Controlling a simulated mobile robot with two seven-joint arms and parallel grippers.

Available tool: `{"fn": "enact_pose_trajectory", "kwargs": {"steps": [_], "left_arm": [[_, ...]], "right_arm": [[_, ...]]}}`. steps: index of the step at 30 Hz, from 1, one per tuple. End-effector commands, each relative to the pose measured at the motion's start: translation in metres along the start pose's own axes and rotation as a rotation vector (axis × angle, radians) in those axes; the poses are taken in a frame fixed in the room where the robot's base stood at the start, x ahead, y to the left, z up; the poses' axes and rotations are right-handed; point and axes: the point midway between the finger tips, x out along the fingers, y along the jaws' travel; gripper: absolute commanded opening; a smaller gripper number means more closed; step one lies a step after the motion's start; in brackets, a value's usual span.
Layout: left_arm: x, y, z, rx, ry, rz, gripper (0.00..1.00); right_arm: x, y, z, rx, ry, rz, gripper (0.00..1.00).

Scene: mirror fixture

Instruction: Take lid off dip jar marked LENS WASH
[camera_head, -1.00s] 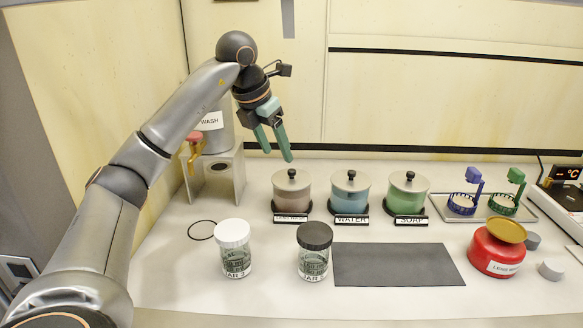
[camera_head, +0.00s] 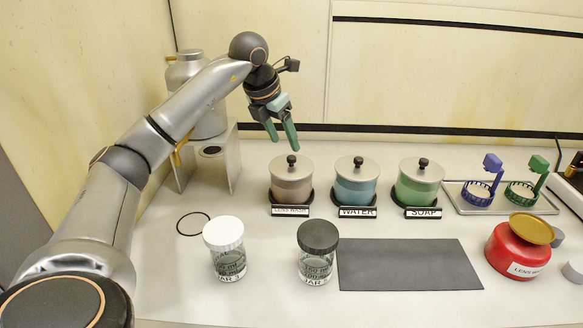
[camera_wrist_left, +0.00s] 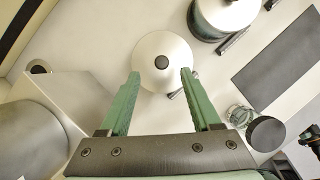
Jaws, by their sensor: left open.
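The dip jar marked LENS WASH (camera_head: 291,189) stands at the left of a row of three, with pinkish contents. Its grey lid (camera_head: 291,167) with a black knob (camera_head: 292,159) is on it. My left gripper (camera_head: 283,147) is open and empty, with green fingers pointing down just above and behind the lid in the head view. In the left wrist view, the lid (camera_wrist_left: 162,50) and its knob (camera_wrist_left: 161,62) show between and beyond the fingertips (camera_wrist_left: 160,76), apart from them.
Jars marked WATER (camera_head: 356,190) and SOAP (camera_head: 418,190) stand close to the right. A metal stand (camera_head: 212,165) with a silver tank (camera_head: 205,115) is at the left. In front are a white-lidded jar (camera_head: 227,262), a black-lidded jar (camera_head: 317,265) and a bare dark mat (camera_head: 410,265).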

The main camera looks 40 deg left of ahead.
Motion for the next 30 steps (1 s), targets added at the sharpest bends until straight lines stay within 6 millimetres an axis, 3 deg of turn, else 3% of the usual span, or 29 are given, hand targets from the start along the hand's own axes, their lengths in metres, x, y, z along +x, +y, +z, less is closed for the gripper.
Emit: {"fn": "enact_pose_trajectory", "kwargs": {"steps": [13,22,30], "left_arm": [[0.052,-0.003,0.0,0.0,0.002,-0.001,0.64],[0.057,-0.003,0.001,0.001,0.0,0.0,0.64],[0.057,-0.003,0.001,0.001,0.0,0.0,0.34]], "right_arm": [[0.0,-0.002,-0.005,-0.001,0.012,-0.004,0.5],[0.001,-0.002,-0.005,-0.002,0.011,-0.004,0.5],[0.001,-0.001,-0.002,-0.003,0.005,-0.004,0.5]]}}
